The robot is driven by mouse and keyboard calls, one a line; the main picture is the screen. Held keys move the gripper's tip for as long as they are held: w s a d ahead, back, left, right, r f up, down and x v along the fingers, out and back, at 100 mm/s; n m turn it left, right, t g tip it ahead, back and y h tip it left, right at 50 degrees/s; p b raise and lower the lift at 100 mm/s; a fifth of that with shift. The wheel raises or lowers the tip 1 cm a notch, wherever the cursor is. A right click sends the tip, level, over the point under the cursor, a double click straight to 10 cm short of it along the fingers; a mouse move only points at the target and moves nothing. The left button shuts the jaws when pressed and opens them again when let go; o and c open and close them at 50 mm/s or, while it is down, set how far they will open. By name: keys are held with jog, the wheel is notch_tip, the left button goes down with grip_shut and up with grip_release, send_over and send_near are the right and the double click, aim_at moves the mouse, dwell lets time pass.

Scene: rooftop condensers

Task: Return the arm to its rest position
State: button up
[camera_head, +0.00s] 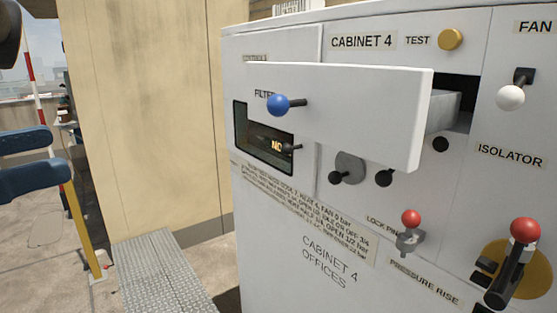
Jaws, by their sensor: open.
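My gripper does not show in this view. A dark rounded shape is cut off at the top left corner, and I cannot tell what it is. The white cabinet (280,240) marked "CABINET 4 OFFICES" fills the right side. Its filter drawer (360,90) stands pulled out, with a blue ball knob (278,104) at its left end and a dark gap behind its right end.
The cabinet face carries a yellow test button (451,39), a white-knobbed lever (510,97), a red-knobbed lock pin (411,218) and a red-ended isolator handle (524,231). Blue seat-like pads (35,180) stand at left. A metal walkway (160,275) runs along the floor.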

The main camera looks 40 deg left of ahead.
jog(key=w+d+r+n+t+y, duration=0.15)
jog(key=w+d, duration=0.35)
jog(key=w, duration=0.5)
jog(key=w+d+r+n+t+y, duration=0.15)
jog(key=w+d, duration=0.35)
jog(key=w, duration=0.5)
jog(key=s+d+r+t, duration=0.1)
jog(key=d+r+t, duration=0.2)
jog(key=d, duration=0.7)
jog(key=s+d+r+t, duration=0.2)
jog(key=d+r+t, duration=0.1)
jog(key=d, duration=0.7)
jog(key=shift+s+d+n+t, duration=0.15)
jog(key=shift+d+n+t, duration=0.15)
jog(key=shift+n, duration=0.1)
jog(key=shift+a, duration=0.1)
jog(key=shift+f, duration=0.1)
